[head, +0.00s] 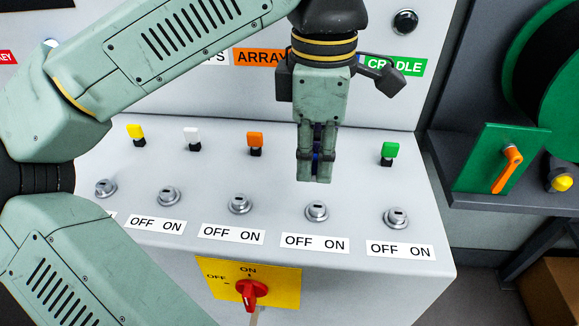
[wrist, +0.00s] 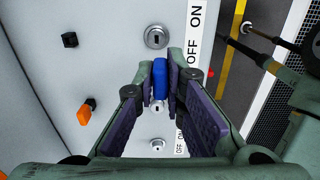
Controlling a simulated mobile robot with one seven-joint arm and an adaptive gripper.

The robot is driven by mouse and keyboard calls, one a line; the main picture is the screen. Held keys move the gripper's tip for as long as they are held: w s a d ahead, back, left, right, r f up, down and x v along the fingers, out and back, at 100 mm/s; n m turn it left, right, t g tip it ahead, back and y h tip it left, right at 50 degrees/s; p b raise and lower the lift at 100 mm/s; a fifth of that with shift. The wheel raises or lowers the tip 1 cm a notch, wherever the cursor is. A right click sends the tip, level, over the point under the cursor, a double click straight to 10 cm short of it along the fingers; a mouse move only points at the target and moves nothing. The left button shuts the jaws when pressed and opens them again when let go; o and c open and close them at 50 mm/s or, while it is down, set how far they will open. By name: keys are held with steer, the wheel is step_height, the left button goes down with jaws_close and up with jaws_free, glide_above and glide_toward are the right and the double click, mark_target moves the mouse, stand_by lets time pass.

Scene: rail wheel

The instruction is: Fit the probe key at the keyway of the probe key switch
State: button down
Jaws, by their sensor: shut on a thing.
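My gripper (head: 315,175) points down over the sloping panel and is shut on a blue key, the probe key by its place in the row. The key (wrist: 160,78) shows between the finger pads in the wrist view; in the head view only slivers of blue show. Its lower end is hidden. The round metal key switch (head: 317,211) in that column is just in front of the fingertips in the head view, apart from them. It also shows in the wrist view (wrist: 156,37), above the key, its slot uncovered. The switch's name label is hidden by my arm.
Yellow (head: 135,132), white (head: 191,134), orange (head: 255,140) and green (head: 389,151) keys stand in black holders along the panel. An empty black holder (wrist: 70,40) shows in the wrist view. Other key switches flank the column. A red rotary switch (head: 252,293) is below.

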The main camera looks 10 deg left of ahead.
steer(key=shift+w+d+r, duration=0.15)
steer(key=shift+d, duration=0.35)
steer(key=shift+w, duration=0.1)
steer(key=shift+f, duration=0.2)
steer(key=shift+f+b, duration=1.95)
steer(key=shift+f, duration=0.5)
steer(key=shift+f+b, duration=1.05)
steer(key=shift+f, duration=0.1)
steer(key=shift+r, duration=0.1)
steer(key=c, duration=1.6)
jaws_free()
